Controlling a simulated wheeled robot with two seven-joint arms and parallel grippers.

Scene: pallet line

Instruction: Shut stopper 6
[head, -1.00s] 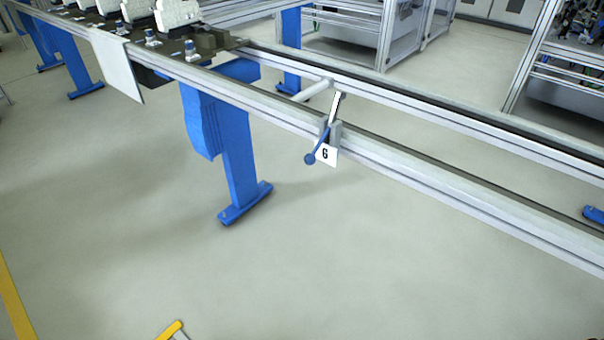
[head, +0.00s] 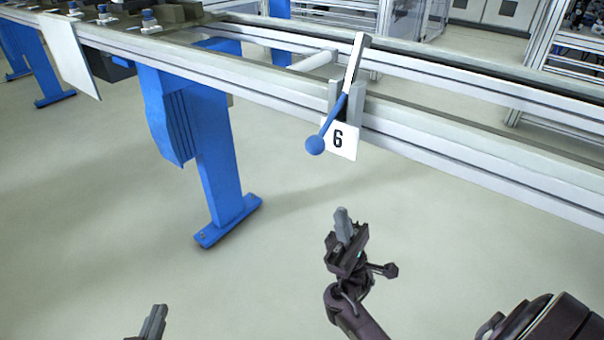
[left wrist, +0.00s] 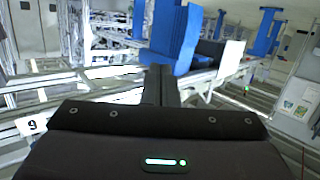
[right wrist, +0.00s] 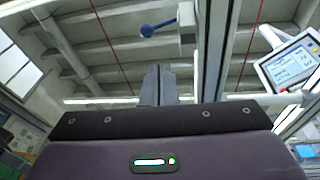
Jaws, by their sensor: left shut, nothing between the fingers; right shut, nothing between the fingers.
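Stopper 6 is on the near rail in the head view, with a white plate marked 6 (head: 341,140). Its lever slants, with a blue ball knob (head: 315,145) low on the left and a pale bar (head: 354,65) rising to the upper right. My right gripper (head: 341,213) is shut and empty, below the knob in the head view and apart from it. The knob (right wrist: 147,30) also shows in the right wrist view, beyond the fingertips. My left gripper (head: 158,309) is shut and empty at the bottom left. The plate shows upside down in the left wrist view (left wrist: 32,125).
The conveyor rail (head: 450,150) runs across the view, with a blue support leg (head: 218,170) at left. A white panel (head: 68,55) hangs from the rail at the far left. The floor in front is clear.

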